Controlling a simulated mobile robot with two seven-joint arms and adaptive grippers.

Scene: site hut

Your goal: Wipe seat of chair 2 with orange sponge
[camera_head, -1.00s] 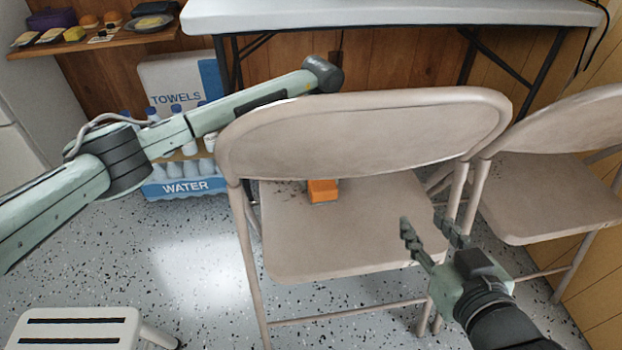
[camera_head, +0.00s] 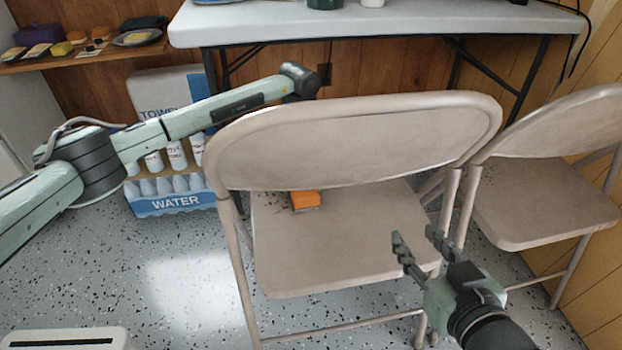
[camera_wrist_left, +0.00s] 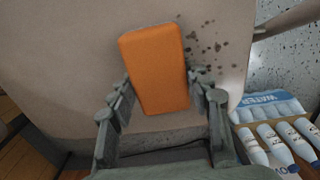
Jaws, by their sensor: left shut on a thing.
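The orange sponge (camera_head: 305,201) is on the beige seat (camera_head: 345,250) of the middle folding chair, near its backrest (camera_head: 350,145). In the left wrist view the sponge (camera_wrist_left: 155,65) is between the fingers of my left gripper (camera_wrist_left: 160,88), which is shut on it. The backrest hides my left gripper in the head view. Dark spots (camera_wrist_left: 207,45) mark the seat beside the sponge. Whether the sponge's underside presses on the seat is hard to tell. My right gripper (camera_head: 418,242) is open and empty, near the seat's front right edge.
A second folding chair (camera_head: 545,195) stands close on the right. A white table (camera_head: 370,25) is behind the chairs. A water pack (camera_head: 172,197) and a towels box (camera_head: 150,90) stand at left.

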